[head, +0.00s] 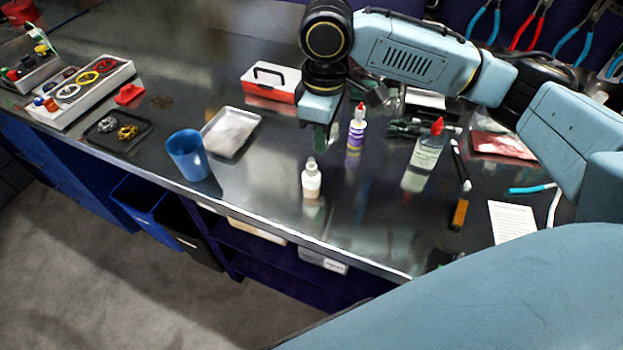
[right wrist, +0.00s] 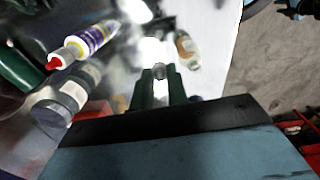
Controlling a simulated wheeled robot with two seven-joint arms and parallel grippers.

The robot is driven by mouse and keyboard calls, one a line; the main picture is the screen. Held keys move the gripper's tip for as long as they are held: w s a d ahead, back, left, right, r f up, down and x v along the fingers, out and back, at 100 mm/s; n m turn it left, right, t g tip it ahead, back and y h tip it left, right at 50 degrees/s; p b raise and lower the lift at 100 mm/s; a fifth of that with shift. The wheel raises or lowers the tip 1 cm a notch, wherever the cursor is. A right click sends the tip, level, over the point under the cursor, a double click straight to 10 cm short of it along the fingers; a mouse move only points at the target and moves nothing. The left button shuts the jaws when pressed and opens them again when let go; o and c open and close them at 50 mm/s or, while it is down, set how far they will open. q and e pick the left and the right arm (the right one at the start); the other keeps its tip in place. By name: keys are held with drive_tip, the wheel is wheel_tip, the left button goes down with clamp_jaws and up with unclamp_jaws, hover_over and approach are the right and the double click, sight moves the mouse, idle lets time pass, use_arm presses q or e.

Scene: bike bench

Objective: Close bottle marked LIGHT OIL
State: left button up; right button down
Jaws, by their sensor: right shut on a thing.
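A small clear bottle with a pale label (head: 311,182) stands upright near the bench's front edge; it also shows in the right wrist view (right wrist: 187,50). A white bottle with a purple and yellow label and red tip (head: 356,132) and a larger clear bottle with a red top (head: 427,152) stand to its right. I cannot read LIGHT OIL on any of them. My right gripper (head: 323,146) is above and behind the small bottle, apart from it. In the right wrist view its fingers (right wrist: 160,76) are shut on a small greyish round piece, like a cap (right wrist: 159,71). My left gripper is out of view.
A blue cup (head: 187,155) and a metal tray (head: 231,132) stand left of the small bottle. A red and white toolbox (head: 271,86) is behind. A marker-like tool (head: 460,166) and paper (head: 512,221) lie at right. Bare bench surrounds the small bottle.

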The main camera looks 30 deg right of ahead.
drive_tip(key=m, duration=0.4)
drive_tip(key=shift+w+a+f, duration=0.1)
drive_tip(key=shift+a, duration=0.2)
drive_tip(key=m, duration=0.5)
drive_tip(key=shift+a+f, duration=0.15)
drive_tip(key=shift+a, duration=0.2)
